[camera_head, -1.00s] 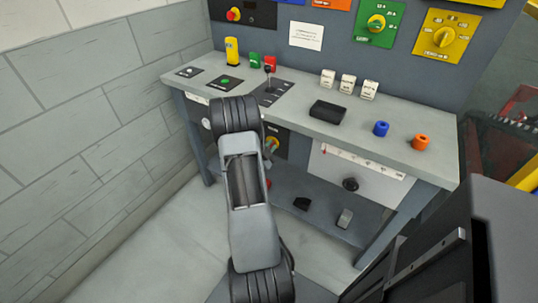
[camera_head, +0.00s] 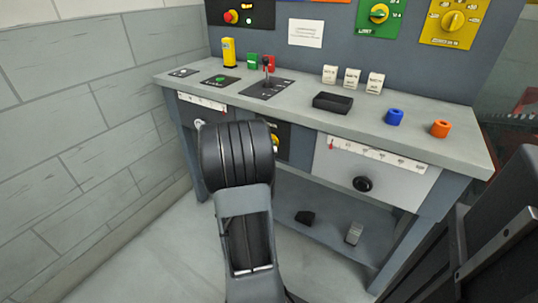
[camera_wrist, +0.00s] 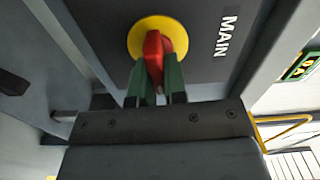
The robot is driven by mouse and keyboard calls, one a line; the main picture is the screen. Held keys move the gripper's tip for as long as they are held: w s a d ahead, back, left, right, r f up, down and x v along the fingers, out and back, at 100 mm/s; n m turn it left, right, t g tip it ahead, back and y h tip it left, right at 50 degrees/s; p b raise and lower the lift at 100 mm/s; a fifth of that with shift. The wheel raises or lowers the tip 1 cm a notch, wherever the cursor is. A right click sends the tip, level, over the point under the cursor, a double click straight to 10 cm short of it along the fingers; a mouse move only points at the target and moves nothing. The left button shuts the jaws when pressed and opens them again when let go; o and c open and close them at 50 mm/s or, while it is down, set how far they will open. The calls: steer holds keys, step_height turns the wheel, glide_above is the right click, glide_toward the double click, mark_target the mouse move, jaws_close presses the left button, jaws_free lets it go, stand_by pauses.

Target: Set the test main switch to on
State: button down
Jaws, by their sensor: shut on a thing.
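The main switch is a red knob (camera_wrist: 154,48) on a round yellow plate (camera_wrist: 135,32), fixed to a dark panel marked MAIN in the wrist view. The knob's grip stands roughly upright in that picture. My gripper (camera_wrist: 158,78) has its two green fingers on either side of the knob and is shut on it. No on or off marks are readable there. In the head view my arm hides the gripper and most of a dark panel (camera_head: 284,140) under the bench top, where only a yellow edge shows.
A white panel with a black knob (camera_head: 362,184) is right of my arm. A wall (camera_head: 70,110) stands left.

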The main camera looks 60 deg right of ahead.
steer(key=shift+f+m+b, duration=0.1)
steer(key=shift+m+b, duration=0.3)
steer(key=c, duration=1.2)
jaws_free()
steer(key=shift+o, duration=0.2)
steer(key=shift+a, duration=0.1)
steer(key=a+p, duration=0.2)
steer(key=a, duration=1.1)
steer(key=shift+a, duration=0.3)
